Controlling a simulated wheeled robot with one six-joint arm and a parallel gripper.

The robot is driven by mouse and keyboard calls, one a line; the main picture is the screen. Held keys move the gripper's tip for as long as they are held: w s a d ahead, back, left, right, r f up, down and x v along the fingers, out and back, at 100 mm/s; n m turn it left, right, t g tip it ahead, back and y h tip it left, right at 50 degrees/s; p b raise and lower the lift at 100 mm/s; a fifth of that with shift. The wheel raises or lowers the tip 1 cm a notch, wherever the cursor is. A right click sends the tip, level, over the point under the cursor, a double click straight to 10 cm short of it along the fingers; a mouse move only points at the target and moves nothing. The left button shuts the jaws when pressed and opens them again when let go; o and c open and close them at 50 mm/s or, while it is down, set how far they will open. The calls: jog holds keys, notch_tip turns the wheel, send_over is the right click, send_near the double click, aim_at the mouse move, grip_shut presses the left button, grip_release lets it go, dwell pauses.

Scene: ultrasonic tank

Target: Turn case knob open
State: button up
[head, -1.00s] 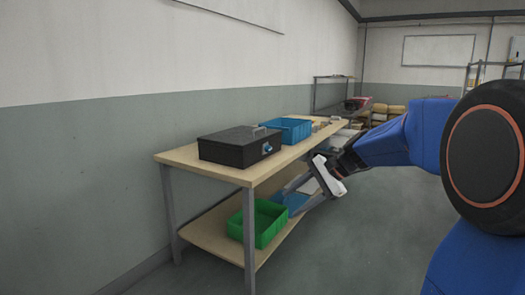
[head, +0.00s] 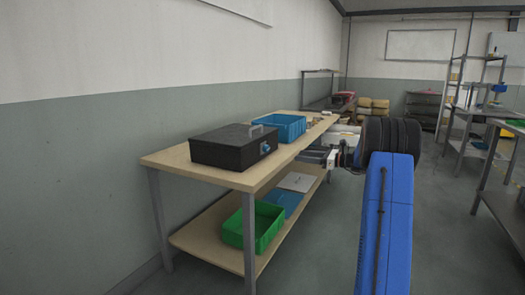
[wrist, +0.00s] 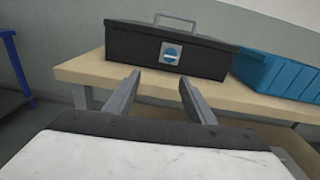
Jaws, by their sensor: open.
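The black case (head: 234,146) sits closed on the wooden workbench, with a grey handle on its lid. Its blue knob (head: 265,147) is on the side facing my arm. In the wrist view the case (wrist: 130,48) is ahead, and the knob (wrist: 170,54) sits on a light plate in the middle of its front, its blue bar roughly level. My gripper (wrist: 158,82) is open and empty, its two fingers apart and pointing toward the case front. It is short of the knob and not touching it. In the head view my gripper (head: 312,157) is beside the bench edge.
A blue bin (head: 280,127) stands on the bench beside the case; it is at the right in the wrist view (wrist: 272,74). The bench top (head: 170,160) edge lies below my fingers' line. A green bin (head: 252,228) is on the lower shelf. The floor beside the bench is clear.

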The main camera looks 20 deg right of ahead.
jog(key=w+d, duration=0.1)
jog(key=d, duration=0.1)
send_near(268, 150)
jog(key=shift+m+t, duration=0.4)
jog(key=x, duration=0.8)
jog(key=shift+w+d+f, duration=0.15)
jog(key=shift+w+f, duration=0.15)
jog(key=shift+c, duration=0.4)
jog(key=c, duration=1)
